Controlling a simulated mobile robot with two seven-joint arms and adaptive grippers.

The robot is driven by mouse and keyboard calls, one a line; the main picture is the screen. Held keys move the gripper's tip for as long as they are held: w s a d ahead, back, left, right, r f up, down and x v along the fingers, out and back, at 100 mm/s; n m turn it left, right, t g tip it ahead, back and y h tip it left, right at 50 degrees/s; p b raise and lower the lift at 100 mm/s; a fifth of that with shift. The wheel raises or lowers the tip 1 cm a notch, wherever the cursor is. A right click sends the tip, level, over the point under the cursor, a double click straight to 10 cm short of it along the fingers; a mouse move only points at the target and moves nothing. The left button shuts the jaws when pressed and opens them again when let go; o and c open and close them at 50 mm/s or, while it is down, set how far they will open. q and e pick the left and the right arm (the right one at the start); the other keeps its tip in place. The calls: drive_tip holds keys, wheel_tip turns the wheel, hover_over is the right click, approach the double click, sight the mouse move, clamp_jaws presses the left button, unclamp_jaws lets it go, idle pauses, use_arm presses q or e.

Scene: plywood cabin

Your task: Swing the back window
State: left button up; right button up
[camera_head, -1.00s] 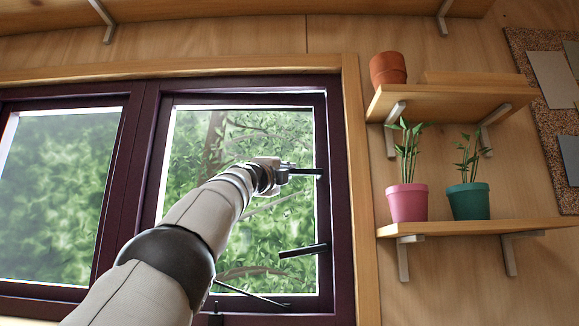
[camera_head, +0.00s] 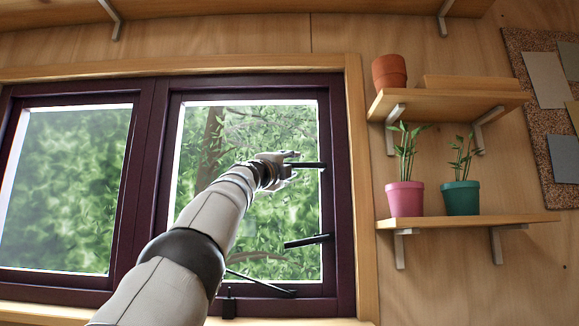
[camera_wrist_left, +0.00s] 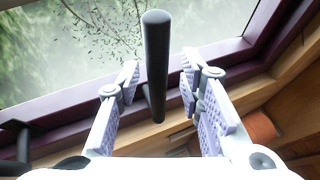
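The back window's right pane has a dark purple frame (camera_head: 338,200) and shows green foliage through the glass. Two black bar handles, an upper one (camera_head: 308,165) and a lower one (camera_head: 307,241), are at its right side. My left gripper (camera_head: 289,160) is in front of the pane at the upper handle. In the left wrist view the open fingers (camera_wrist_left: 158,85) stand either side of a black bar (camera_wrist_left: 156,60), with gaps on both sides. The finger ends are partly hard to make out in the head view. My right gripper is not in view.
A black stay bar (camera_head: 262,284) runs along the window's lower edge. To the right, a lower shelf (camera_head: 460,224) holds a pink pot (camera_head: 405,199) and a teal pot (camera_head: 461,198). An upper shelf (camera_head: 440,103) holds a terracotta pot (camera_head: 389,72). A pinboard (camera_head: 535,130) hangs far right.

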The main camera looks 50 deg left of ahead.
use_arm(q)
drive_tip(key=s+d, duration=0.4)
drive_tip(key=s, duration=0.8)
drive_tip(key=shift+s+d+f, duration=0.15)
drive_tip(key=shift+d+f, duration=0.1)
drive_tip(key=shift+d, duration=0.05)
